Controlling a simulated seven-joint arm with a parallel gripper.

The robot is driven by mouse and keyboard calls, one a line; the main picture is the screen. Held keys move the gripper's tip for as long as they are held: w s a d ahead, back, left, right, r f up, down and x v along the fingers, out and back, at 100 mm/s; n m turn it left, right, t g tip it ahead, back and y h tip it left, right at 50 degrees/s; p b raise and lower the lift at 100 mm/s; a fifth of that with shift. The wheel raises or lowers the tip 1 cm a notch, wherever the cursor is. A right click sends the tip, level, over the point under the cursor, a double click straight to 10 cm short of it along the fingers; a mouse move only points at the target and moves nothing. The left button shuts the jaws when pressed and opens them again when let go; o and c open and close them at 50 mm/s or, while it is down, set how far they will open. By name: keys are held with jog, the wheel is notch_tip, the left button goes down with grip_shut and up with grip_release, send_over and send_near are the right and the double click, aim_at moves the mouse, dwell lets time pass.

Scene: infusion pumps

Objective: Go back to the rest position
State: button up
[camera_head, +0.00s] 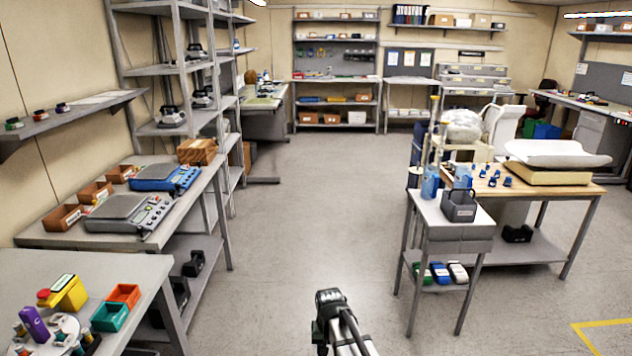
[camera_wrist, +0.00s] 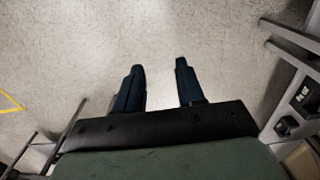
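My gripper (camera_wrist: 160,64) shows in the wrist view with its two dark fingers apart. Only bare floor lies between and beyond them, and nothing is held. In the head view the end of my arm (camera_head: 329,300) is at the bottom centre, over the open aisle floor. It touches nothing there. Its fingers cannot be made out in that view.
A small grey cart (camera_head: 462,230) with a dark caddy (camera_head: 460,206) stands to the right. The aisle floor (camera_head: 300,210) between is clear.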

jog(key=s+d+f, duration=0.3)
jog(key=s+d, duration=0.2)
jog(key=d, duration=0.2)
jog(key=s+d+f, duration=0.3)
jog(key=s+d, duration=0.2)
jog(key=d, duration=0.2)
jog(key=s+f+g, duration=0.3)
jog(key=s+f, duration=0.6)
jog(key=s, duration=0.5)
jog(key=s+f+g, duration=0.3)
jog(key=s+f, duration=0.7)
jog(key=s, duration=0.5)
jog(key=shift+s+a+f+g, duration=0.15)
jog(key=shift+a+g, duration=0.05)
jog(key=shift+g, duration=0.2)
